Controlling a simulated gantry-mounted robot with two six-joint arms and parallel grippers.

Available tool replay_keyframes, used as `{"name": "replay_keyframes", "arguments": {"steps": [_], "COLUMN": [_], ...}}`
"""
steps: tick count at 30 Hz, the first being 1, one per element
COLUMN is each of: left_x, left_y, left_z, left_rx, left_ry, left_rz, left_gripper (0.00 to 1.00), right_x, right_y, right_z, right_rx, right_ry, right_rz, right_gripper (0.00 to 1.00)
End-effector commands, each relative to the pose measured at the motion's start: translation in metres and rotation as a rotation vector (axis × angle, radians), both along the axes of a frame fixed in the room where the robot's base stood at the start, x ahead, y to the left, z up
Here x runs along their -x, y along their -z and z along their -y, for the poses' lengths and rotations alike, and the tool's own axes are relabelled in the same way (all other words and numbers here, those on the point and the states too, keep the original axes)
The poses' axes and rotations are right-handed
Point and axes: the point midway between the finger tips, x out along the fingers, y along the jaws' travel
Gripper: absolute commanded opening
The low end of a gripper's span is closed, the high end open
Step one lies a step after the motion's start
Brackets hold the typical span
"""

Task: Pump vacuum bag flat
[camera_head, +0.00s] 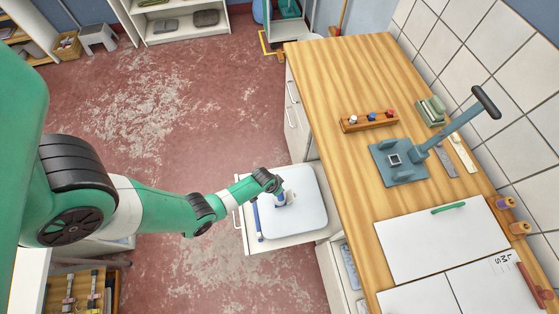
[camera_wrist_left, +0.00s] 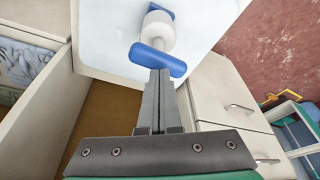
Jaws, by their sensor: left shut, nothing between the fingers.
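The vacuum bag (camera_head: 308,212) is a pale, flat-looking slab with rounded corners, lying in an open white drawer. It also shows in the left wrist view (camera_wrist_left: 105,40). A white pump (camera_wrist_left: 157,32) with a blue T-shaped handle (camera_wrist_left: 158,59) stands on it; in the head view the pump (camera_head: 283,200) is partly hidden by my gripper. My left gripper (camera_head: 277,188) is over the pump, its fingers shut and empty. In the left wrist view its fingertips (camera_wrist_left: 159,76) overlap the edge of the blue handle; I cannot tell whether they touch. My right gripper is not in view.
The open drawer (camera_head: 243,238) juts from the wooden counter (camera_head: 330,100), with a blue strip (camera_head: 257,220) along its left side. On the counter stand a grey lever press (camera_head: 400,162), a wooden rack (camera_head: 368,121) and white boards (camera_head: 430,240).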

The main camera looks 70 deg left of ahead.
Motion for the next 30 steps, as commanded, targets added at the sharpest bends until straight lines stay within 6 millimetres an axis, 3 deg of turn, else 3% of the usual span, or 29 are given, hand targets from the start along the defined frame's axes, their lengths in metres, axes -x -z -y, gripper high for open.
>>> {"name": "replay_keyframes", "arguments": {"steps": [30], "left_x": [0.0], "left_y": [0.037], "left_z": [0.0], "left_rx": [0.0], "left_ry": [0.0], "left_rz": [0.0], "left_gripper": [0.0], "right_x": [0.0], "right_y": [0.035], "right_z": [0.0], "right_rx": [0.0], "right_ry": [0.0], "right_rz": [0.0], "right_gripper": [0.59]}}
